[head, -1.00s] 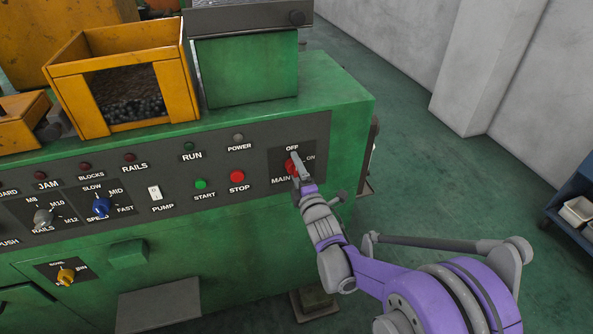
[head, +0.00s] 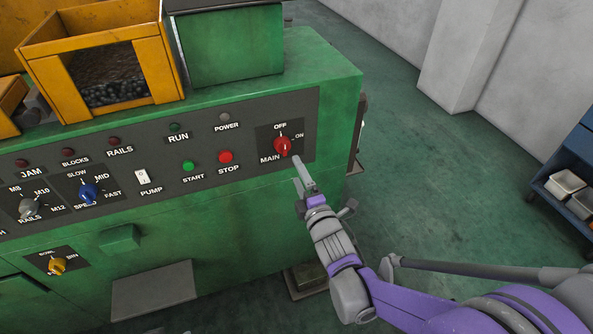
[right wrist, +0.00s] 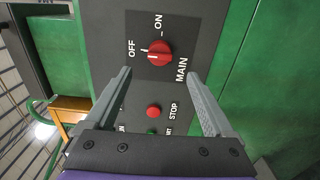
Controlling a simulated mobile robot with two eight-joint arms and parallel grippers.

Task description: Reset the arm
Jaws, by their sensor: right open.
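My right gripper (head: 304,174) is open and empty in the head view, just below and right of the red MAIN knob (head: 282,146). The knob is on the green machine's dark control panel (head: 210,152), between the OFF and ON labels, and the gripper is apart from it. In the right wrist view both fingers (right wrist: 160,95) are spread, with the red knob (right wrist: 159,53) ahead of and between them. The knob's white mark points toward OFF. My left gripper is not in view.
A yellow bin (head: 100,75) stands on top of the machine. A blue cart (head: 575,180) is at the right. Open green floor (head: 400,150) lies right of the machine.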

